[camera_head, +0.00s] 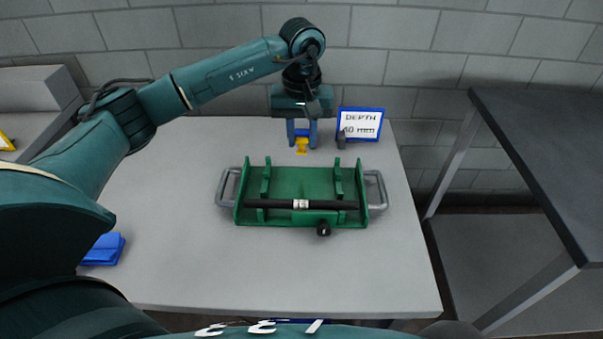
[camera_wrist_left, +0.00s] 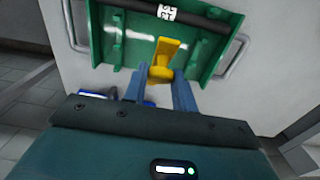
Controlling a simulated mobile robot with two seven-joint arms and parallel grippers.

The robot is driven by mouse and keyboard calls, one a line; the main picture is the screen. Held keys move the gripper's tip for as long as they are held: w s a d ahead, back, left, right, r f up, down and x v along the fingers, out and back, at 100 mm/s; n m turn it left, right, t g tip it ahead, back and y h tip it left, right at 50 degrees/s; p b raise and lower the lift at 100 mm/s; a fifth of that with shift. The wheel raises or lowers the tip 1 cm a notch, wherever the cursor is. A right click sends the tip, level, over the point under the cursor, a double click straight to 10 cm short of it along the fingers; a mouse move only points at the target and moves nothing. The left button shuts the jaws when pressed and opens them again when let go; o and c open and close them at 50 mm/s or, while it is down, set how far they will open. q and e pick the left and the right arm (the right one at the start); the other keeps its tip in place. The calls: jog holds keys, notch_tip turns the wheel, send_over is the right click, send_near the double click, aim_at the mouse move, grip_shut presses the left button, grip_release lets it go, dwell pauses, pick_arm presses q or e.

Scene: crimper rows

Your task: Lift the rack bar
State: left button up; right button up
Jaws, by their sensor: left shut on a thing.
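The rack bar (camera_head: 278,204) is a black rod with a white label at its middle. It lies level across the green rack (camera_head: 300,182), which has grey side handles and a black knob (camera_head: 323,229) at its front. The bar also shows at the top of the left wrist view (camera_wrist_left: 198,18). My left gripper (camera_head: 302,137) is behind the rack's far edge, apart from the bar. Its blue fingers are shut on a small yellow piece (camera_head: 301,147), which also shows in the left wrist view (camera_wrist_left: 162,62). My right gripper is not in view.
A blue-framed sign (camera_head: 360,124) reading "DEPTH 40 mm" stands at the back of the grey table (camera_head: 180,270). A blue object (camera_head: 103,249) lies at the left. A dark table (camera_head: 550,130) stands to the right. The table's front and right side are clear.

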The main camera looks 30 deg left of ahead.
pick_arm(q)
jog(key=w+a+r+p, duration=0.1)
jog(key=w+a+r, duration=0.1)
jog(key=w, duration=0.3)
jog(key=shift+w+a+r, duration=0.15)
jog(key=shift+a+r, duration=0.15)
jog(key=shift+r, duration=0.45)
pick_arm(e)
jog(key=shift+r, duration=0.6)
pick_arm(q)
jog(key=shift+r, duration=0.1)
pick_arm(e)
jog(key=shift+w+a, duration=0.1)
